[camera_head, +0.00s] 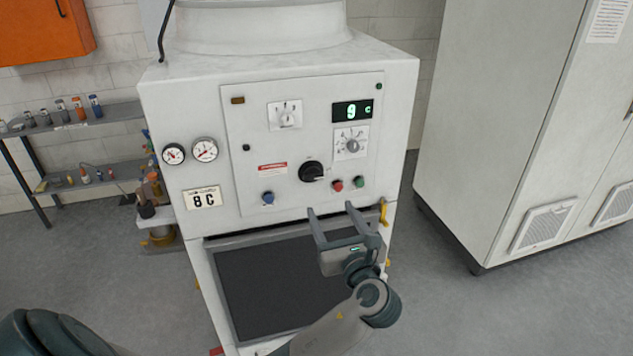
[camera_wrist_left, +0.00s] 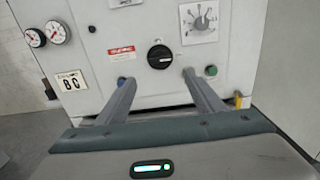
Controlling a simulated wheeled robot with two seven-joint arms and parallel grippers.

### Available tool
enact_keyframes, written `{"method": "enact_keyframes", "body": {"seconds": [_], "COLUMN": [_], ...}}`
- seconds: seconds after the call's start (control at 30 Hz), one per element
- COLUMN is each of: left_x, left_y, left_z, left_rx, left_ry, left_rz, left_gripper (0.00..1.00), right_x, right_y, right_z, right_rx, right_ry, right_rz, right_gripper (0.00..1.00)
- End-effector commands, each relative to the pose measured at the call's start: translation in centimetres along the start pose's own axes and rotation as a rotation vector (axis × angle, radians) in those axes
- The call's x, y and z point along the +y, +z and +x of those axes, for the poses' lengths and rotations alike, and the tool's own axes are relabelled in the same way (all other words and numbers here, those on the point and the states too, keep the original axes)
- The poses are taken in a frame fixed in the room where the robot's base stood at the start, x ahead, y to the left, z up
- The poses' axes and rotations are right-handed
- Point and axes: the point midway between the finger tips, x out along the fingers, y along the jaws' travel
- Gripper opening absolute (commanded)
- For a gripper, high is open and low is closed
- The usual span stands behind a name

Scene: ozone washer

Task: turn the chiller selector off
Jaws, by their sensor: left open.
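The chiller's front panel (camera_head: 240,150) carries several controls, and I cannot read which is labelled as the selector. A black rotary knob (camera_head: 312,172) sits at its lower middle, with its pale pointer mark toward the right. In the left wrist view the black knob (camera_wrist_left: 160,56) shows between and beyond the fingertips. White-plated dials (camera_head: 285,115) and (camera_head: 351,143) sit above it. My left gripper (camera_head: 331,209) is open and empty, below the knob and apart from it; its fingers also show in the left wrist view (camera_wrist_left: 157,78). My right gripper is not in view.
A blue button (camera_head: 267,198), a red button (camera_head: 337,185) and a green button (camera_head: 359,182) flank the knob. A tall cabinet (camera_head: 500,120) stands right, shelves (camera_head: 95,118) left.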

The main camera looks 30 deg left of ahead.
Motion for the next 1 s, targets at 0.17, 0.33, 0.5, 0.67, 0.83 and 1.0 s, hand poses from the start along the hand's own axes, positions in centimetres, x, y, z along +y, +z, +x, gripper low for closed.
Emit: {"method": "enact_keyframes", "body": {"seconds": [0.17,0.33,0.5,0.67,0.83,1.0], "left_x": [0.1,0.1,0.1,0.1,0.0,0.0], "left_y": [0.3,0.2,0.2,0.2,0.0,0.0], "left_z": [3.4,6.4,9.3,11.5,12.7,12.9], "left_rx": [-0.003,-0.002,-0.002,-0.001,0.000,0.001], "left_ry": [0.002,0.002,0.002,0.002,0.000,0.000], "left_rz": [0.003,0.003,0.003,0.001,0.001,0.000], "left_gripper": [0.62,0.62,0.62,0.62,0.62,0.62], "right_x": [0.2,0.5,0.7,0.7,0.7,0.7], "right_y": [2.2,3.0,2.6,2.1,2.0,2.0], "right_z": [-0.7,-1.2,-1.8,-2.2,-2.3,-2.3], "right_rx": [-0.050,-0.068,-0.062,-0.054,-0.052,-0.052], "right_ry": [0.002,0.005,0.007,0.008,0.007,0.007], "right_rz": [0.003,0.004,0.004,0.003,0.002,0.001], "right_gripper": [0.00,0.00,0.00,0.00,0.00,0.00]}}
